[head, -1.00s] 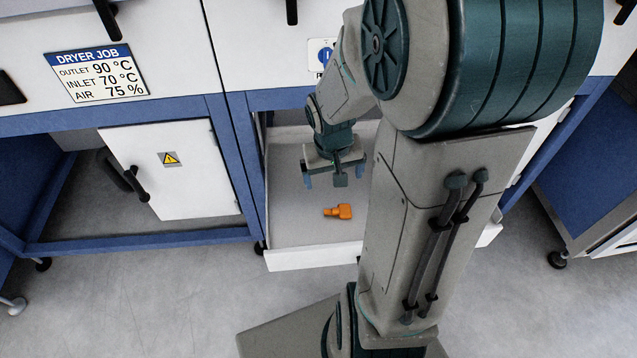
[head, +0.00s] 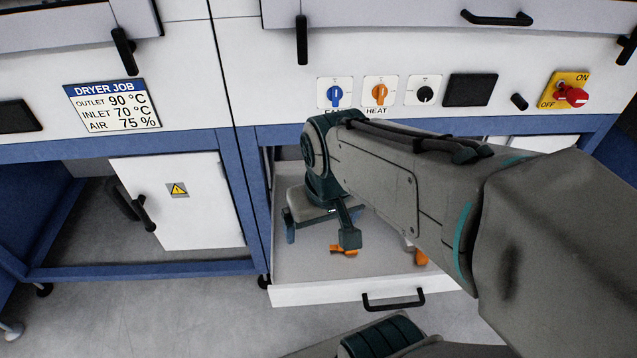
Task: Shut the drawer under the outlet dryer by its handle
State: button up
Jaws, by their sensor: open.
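The white drawer (head: 300,295) under the dryer stands pulled out. Its black bar handle (head: 393,303) is on the front panel, right of the drawer's middle. An orange item (head: 343,249) lies inside, partly hidden by my arm, and another orange piece (head: 421,258) shows at the arm's lower edge. My gripper (head: 305,232) hangs over the left part of the drawer, behind the front panel and apart from the handle. It is open and holds nothing that I can see. My forearm hides the drawer's right part.
Above the drawer is a panel with a blue fan switch (head: 335,93), an orange heat switch (head: 380,93) and a red on-off switch (head: 571,95). A white cabinet with a warning sign (head: 178,190) stands at left. The floor (head: 180,310) at front left is clear.

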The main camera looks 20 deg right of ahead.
aim_at(305, 272)
jog(key=z, duration=2.6)
jog(key=k, duration=0.5)
jog(key=u, duration=0.85)
